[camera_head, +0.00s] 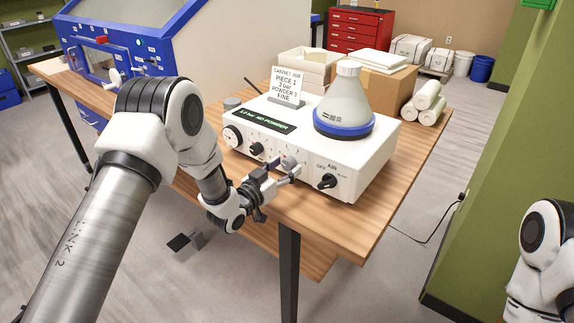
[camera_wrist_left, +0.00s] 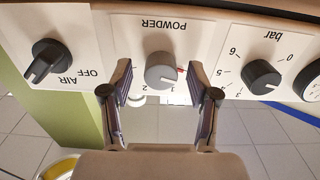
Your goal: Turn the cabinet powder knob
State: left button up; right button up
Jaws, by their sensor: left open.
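The powder knob (camera_wrist_left: 162,70) is a round grey knob under the upside-down word POWDER, between the black bar knob (camera_wrist_left: 261,77) and the black air knob (camera_wrist_left: 46,60) in the left wrist view. A red mark shows at its right side. The knob also shows on the white unit's front in the head view (camera_head: 289,163). My left gripper (camera_wrist_left: 160,76) is open, with one finger on each side of the powder knob and a visible gap to it. It also shows in front of the panel in the head view (camera_head: 283,170). My right gripper is out of view.
The white powder unit (camera_head: 360,163) stands on a wooden table (camera_head: 400,180). A job card (camera_head: 287,86) asks for 3 bar, powder 3, fine. A blue-rimmed flask (camera_head: 345,105) stands on top. White rolls (camera_head: 425,100) lie behind.

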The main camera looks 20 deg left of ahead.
pick_arm(q)
jog(key=shift+w, duration=0.3)
jog(key=shift+c, duration=1)
grip_shut()
